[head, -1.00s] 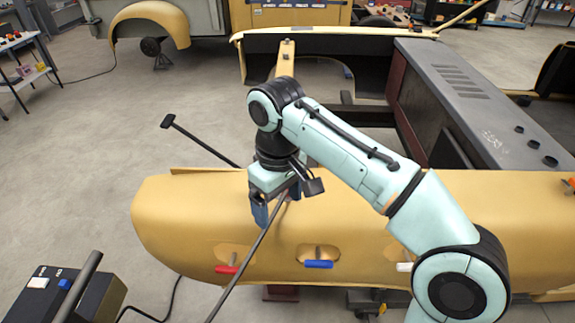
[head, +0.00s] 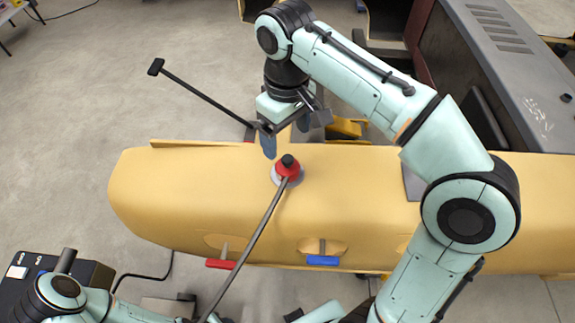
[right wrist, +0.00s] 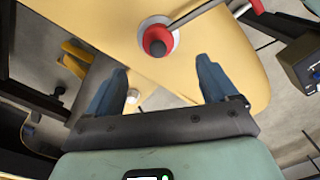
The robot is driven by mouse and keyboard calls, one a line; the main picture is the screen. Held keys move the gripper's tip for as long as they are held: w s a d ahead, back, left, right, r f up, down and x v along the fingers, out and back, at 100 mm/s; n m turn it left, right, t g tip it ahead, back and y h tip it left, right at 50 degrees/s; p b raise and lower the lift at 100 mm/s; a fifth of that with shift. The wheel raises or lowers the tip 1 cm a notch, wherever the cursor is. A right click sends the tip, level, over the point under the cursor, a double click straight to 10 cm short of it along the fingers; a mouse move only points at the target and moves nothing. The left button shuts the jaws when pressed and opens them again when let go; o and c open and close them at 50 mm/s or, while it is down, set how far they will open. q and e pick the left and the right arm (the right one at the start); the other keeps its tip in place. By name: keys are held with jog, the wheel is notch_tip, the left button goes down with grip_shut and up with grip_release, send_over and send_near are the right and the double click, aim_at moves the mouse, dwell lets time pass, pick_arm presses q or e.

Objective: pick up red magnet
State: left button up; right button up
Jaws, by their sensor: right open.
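The red magnet (head: 288,172) is a round red piece with a black knob on a pale disc. It sits on top of the yellow body panel (head: 360,190), left of the panel's middle. It also shows in the right wrist view (right wrist: 156,37), just beyond the fingertips. My right gripper (head: 287,138) is open and empty, on the far side of the magnet in the head view. In the right wrist view its two blue fingers (right wrist: 163,68) are spread apart, with the magnet ahead of the gap, not between them. My left gripper is not in view.
A thin grey rod (head: 243,248) runs from near the magnet toward the front. Another dark rod (head: 205,97) sticks out at the back left. Red (head: 221,264) and blue (head: 322,260) handles lie along the panel's front edge. A black box (head: 75,268) stands at left.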

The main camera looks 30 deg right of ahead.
aim_at(288, 158)
jog(key=f, duration=0.3)
jog(key=shift+s+f+b, duration=0.15)
jog(key=shift+s+b, duration=0.1)
jog(key=shift+b, duration=0.1)
jog(key=shift+w+f, duration=0.2)
jog(key=shift+f, duration=0.3)
notch_tip(288, 158, down, 5)
jog(key=shift+w+d+b, duration=0.15)
jog(key=shift+b, duration=0.4)
jog(key=c, duration=1.4)
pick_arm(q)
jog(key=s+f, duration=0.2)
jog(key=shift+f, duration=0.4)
pick_arm(e)
jog(key=shift+r, duration=0.15)
